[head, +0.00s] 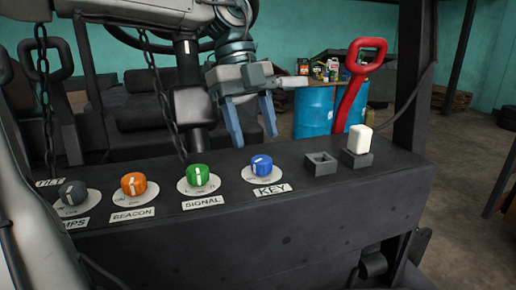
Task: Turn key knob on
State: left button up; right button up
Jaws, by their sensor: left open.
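The key knob (262,165) is blue with a white pointer mark and sits on a round white dial plate on the black panel (300,205). A white label reading KEY (272,190) lies in front of it. My left gripper (254,140) is above and just behind the key knob, fingers pointing down. Its two blue-grey fingers are spread apart with nothing between them. They appear apart from the knob. My right gripper is not in view.
Green signal (200,179), orange beacon (133,186) and dark lamps (73,194) knobs stand to the left. An empty square socket (321,163) and a white block in a holder (359,140) are right. A red handle (360,80) rises behind; a chain (160,85) hangs left.

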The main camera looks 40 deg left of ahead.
pick_arm(q)
jog(key=v, duration=0.6)
jog(key=shift+r+b, duration=0.3)
